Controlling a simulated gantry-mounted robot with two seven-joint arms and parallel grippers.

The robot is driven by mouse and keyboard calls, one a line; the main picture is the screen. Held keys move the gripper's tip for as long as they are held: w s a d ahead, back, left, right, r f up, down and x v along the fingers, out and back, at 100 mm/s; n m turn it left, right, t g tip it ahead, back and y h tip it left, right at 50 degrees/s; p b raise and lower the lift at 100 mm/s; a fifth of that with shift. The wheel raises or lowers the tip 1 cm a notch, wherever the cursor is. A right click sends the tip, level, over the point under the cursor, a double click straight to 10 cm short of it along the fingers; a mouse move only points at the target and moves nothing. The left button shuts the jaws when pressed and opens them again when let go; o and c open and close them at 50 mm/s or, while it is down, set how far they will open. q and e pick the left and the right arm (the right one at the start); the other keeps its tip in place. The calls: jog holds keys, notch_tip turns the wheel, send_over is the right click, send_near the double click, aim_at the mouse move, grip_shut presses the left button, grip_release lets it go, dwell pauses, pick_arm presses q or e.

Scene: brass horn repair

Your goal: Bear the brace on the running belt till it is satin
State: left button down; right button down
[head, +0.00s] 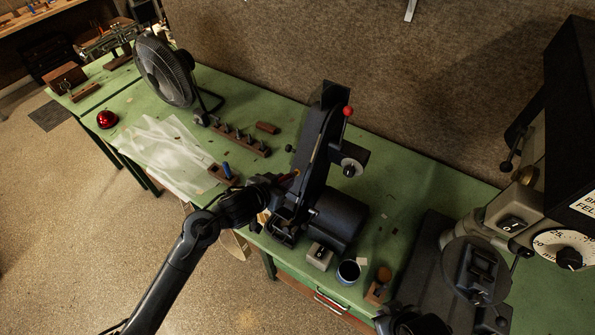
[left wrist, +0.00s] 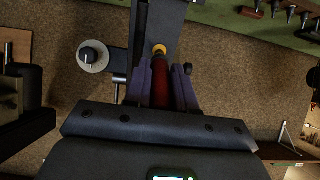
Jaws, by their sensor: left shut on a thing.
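My left gripper (head: 287,187) is at the near side of the black belt grinder (head: 318,150), beside its upright belt arm. In the left wrist view its two fingers (left wrist: 161,70) are shut on a dark red handle (left wrist: 160,88) with a brass-coloured end (left wrist: 159,49), which points at the grinder (left wrist: 170,16). I cannot tell whether this end touches the belt, and the brace's shape is not clear. A dark part that looks like my right wrist (head: 415,322) shows at the bottom edge; its fingers are hidden.
A fan (head: 165,70), a rack of small tools (head: 240,140) and a clear sheet (head: 165,150) lie left of the grinder on the green bench. A dark cup (head: 348,272) stands in front. A drill press (head: 480,270) fills the right side.

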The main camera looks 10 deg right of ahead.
dwell(0.8)
pick_arm(q)
jog(key=shift+p, duration=0.5)
jog(key=shift+f, duration=0.1)
jog(key=shift+s+a+r+p, duration=0.15)
jog(key=shift+r+p, duration=0.2)
jog(key=shift+p, duration=0.15)
jog(key=p+v, duration=0.5)
jog(key=v, duration=0.1)
jog(key=shift+s+p, duration=0.2)
jog(key=shift+p, duration=0.2)
jog(key=shift+f, duration=0.1)
